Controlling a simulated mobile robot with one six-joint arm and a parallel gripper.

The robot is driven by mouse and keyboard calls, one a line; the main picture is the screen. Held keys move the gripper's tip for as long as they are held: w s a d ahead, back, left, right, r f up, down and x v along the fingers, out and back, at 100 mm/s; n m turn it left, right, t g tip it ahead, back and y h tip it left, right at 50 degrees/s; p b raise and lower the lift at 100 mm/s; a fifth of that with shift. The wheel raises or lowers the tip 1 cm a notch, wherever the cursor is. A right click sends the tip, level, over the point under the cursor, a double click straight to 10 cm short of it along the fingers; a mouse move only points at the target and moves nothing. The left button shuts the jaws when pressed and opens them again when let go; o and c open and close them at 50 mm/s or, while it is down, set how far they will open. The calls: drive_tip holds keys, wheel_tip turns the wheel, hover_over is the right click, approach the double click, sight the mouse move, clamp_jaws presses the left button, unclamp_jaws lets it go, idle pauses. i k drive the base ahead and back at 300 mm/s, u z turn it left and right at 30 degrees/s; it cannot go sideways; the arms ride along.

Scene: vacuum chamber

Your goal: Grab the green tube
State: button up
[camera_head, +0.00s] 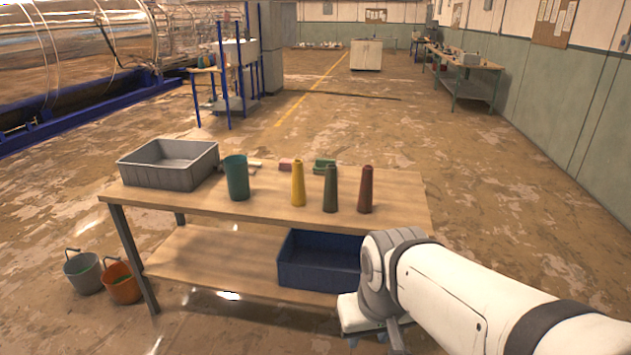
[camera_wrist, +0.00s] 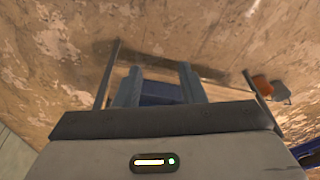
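The green tube (camera_head: 330,190) stands upright on the wooden table (camera_head: 270,206), tapering toward its top. It is between a yellow tube (camera_head: 298,184) on its left and a dark red tube (camera_head: 366,190) on its right, with gaps to both. My gripper (camera_wrist: 159,70) shows two separated fingers in the wrist view, with nothing held between them. In the head view my arm is at the lower right, in front of the table and below its top. The gripper is apart from the green tube, which I cannot make out in the wrist view.
A grey bin (camera_head: 168,178) and a teal cup (camera_head: 236,178) stand on the table's left part. Small red and green items lie behind the tubes. A blue crate (camera_head: 318,266) sits on the lower shelf. Grey (camera_head: 83,274) and orange (camera_head: 121,284) buckets stand at the left.

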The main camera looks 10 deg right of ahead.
sight(330, 202)
drive_tip(key=u, duration=1.4)
drive_tip(key=i, duration=2.1)
drive_tip(key=z, duration=3.2)
